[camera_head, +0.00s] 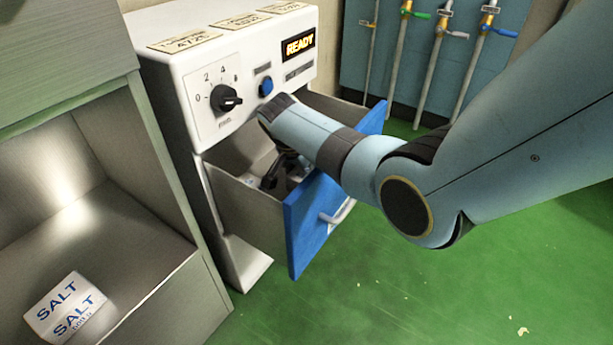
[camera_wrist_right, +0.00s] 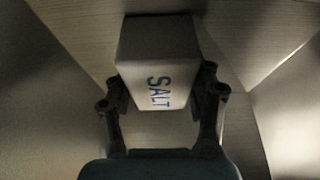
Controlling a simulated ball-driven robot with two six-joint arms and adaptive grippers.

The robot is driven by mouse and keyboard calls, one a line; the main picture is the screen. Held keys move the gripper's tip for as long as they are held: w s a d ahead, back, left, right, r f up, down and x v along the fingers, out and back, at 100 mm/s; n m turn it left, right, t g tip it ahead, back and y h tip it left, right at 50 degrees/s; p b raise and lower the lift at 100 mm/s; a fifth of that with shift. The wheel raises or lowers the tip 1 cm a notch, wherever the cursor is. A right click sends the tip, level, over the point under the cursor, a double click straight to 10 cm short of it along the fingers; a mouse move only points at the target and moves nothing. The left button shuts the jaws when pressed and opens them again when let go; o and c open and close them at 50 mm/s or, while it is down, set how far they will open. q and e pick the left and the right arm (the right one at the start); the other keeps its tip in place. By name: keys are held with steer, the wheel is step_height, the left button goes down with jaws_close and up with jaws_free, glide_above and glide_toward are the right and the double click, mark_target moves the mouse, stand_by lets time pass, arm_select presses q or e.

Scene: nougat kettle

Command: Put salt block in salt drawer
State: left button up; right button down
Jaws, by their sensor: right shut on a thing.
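The salt drawer (camera_head: 307,222), with a blue front and a pale handle, stands pulled out of the white machine. My right gripper (camera_head: 280,172) reaches down into the open drawer, its arm crossing above the blue front. In the right wrist view my right gripper (camera_wrist_right: 160,88) is shut on a white salt block (camera_wrist_right: 158,55) with blue SALT lettering, between metal-looking walls. The head view hides this block behind my arm and gripper. I cannot tell whether it touches the drawer floor. Another white salt block (camera_head: 64,307) lies in the metal bin at the lower left.
The white machine (camera_head: 185,80) has a black dial (camera_head: 226,98), a blue button (camera_head: 266,86) and a lit READY display (camera_head: 298,45). The metal bin (camera_head: 150,235) stands left of it. Pipes with coloured valves line the back wall. The green floor at right is mostly clear.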

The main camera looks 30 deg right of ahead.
steer(key=shift+f, duration=0.15)
arm_select(q)
steer(key=shift+w+f, duration=0.1)
arm_select(e)
steer(key=shift+c, duration=2.3)
jaws_free()
steer(key=shift+r, duration=0.25)
arm_select(q)
step_height(320, 180, up, 4)
steer(key=s+r+g+p, duration=0.1)
steer(key=s+g+p, duration=0.1)
arm_select(e)
steer(key=v, duration=0.3)
steer(key=shift+r, duration=0.15)
steer(key=p+v, duration=0.5)
steer(key=v, duration=0.3)
steer(key=shift+a+r, duration=0.1)
steer(key=shift+r, duration=0.15)
steer(key=shift+a, duration=0.1)
arm_select(q)
steer(key=s+a+f+g, duration=0.2)
steer(key=s+f, duration=0.1)
steer(key=f, duration=0.4)
steer(key=shift+s+a+f+y, duration=0.2)
steer(key=shift+s+f+y, duration=0.05)
steer(key=shift+s+y, duration=0.1)
